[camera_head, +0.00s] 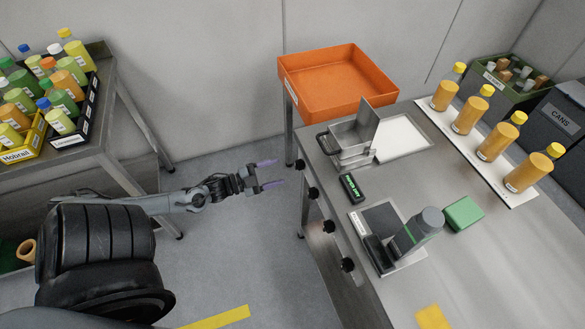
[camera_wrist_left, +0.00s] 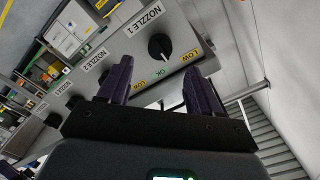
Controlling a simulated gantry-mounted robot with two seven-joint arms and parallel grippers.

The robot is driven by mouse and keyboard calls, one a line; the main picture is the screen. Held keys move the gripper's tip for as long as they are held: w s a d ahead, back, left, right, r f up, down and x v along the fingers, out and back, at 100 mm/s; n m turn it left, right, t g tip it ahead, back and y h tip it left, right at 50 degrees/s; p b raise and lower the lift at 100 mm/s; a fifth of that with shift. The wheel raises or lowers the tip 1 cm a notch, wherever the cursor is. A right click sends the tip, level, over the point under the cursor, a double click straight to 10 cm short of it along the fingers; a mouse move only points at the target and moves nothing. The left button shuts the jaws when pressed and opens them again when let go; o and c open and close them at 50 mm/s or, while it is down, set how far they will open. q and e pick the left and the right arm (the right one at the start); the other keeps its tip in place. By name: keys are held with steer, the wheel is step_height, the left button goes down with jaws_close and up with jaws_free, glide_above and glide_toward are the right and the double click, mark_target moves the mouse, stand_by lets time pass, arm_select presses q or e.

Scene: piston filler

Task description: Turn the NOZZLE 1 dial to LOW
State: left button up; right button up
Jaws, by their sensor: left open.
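The NOZZLE 1 dial (camera_wrist_left: 160,47) is a round black knob on the grey panel, just beyond my left gripper's fingertips in the left wrist view. Small yellow and green labels sit around its lower side; one yellow label reads LOW (camera_wrist_left: 140,84). The knob's pointer appears to face down toward these labels, but its exact setting is hard to read. My left gripper (camera_head: 270,174) is open and empty, its two purple fingers apart and facing the panel side of the steel table. It also shows in the left wrist view (camera_wrist_left: 155,82).
Other black knobs (camera_head: 329,226) line the edge of the steel table (camera_head: 470,230). An orange bin (camera_head: 338,85) stands beyond its far corner. A rack of bottles (camera_head: 108,80) is at the left.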

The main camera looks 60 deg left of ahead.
mark_target(297, 166)
arm_select(q)
steer(key=w, duration=0.2)
steer(key=w+b, duration=0.1)
steer(key=w, duration=0.1)
steer(key=w+d, duration=0.1)
steer(key=w, duration=0.1)
steer(key=shift+w+b, duration=0.35)
steer(key=shift+w, duration=0.05)
steer(key=c, duration=1)
steer(key=shift+r+n+p, duration=0.2)
steer(key=shift+n+p, duration=0.4)
steer(key=shift+p, duration=0.35)
steer(key=shift+c, duration=0.2)
steer(key=n+p, duration=0.3)
steer(key=p, duration=0.1)
steer(key=shift+n+p, duration=1)
steer(key=shift+n, duration=0.2)
steer(key=shift+f+n+p, duration=0.15)
steer(key=shift+n+p, duration=0.65)
steer(key=shift+n, duration=0.3)
steer(key=shift+f, duration=0.1)
